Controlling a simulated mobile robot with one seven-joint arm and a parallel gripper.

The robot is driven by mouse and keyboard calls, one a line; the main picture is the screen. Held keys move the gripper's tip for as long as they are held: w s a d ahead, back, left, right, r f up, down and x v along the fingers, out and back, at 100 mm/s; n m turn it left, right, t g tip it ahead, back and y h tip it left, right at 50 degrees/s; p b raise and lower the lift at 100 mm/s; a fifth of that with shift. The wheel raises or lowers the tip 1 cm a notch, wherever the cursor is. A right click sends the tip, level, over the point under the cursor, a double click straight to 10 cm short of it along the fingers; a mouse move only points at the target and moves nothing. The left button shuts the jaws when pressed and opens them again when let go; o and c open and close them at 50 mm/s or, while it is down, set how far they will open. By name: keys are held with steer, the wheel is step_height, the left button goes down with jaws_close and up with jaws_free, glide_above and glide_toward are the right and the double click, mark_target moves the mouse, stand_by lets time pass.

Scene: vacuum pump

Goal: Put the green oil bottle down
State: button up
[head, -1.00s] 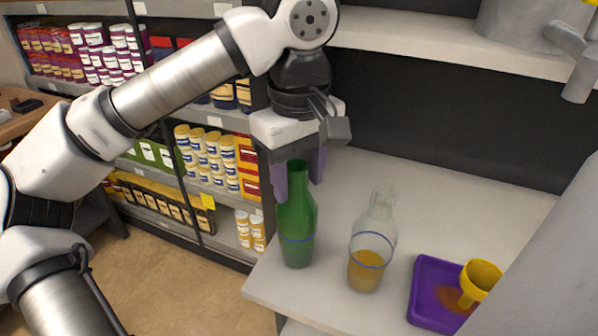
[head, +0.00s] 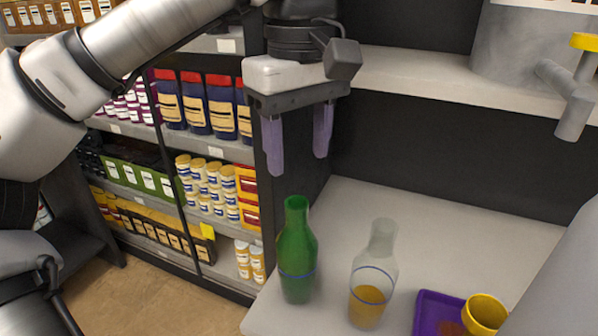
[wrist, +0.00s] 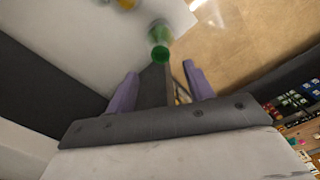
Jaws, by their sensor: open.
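The green oil bottle (head: 297,255) stands upright on the light grey worktop (head: 440,235), close to its left edge. My gripper (head: 298,165) is above the bottle and a little behind it, with its two purple fingers apart and nothing between them. A gap shows between the fingertips and the bottle's mouth. In the wrist view the bottle (wrist: 160,48) lies beyond the fingertips of my open gripper (wrist: 160,85).
A clear bottle with amber liquid (head: 373,280) stands right of the green one. Further right are a purple tray (head: 428,315) and a yellow funnel (head: 485,313). A shelf (head: 430,80) with a grey metal vessel (head: 520,45) is behind. Stocked shelves stand at left.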

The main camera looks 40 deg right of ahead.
steer(key=shift+r, duration=0.9)
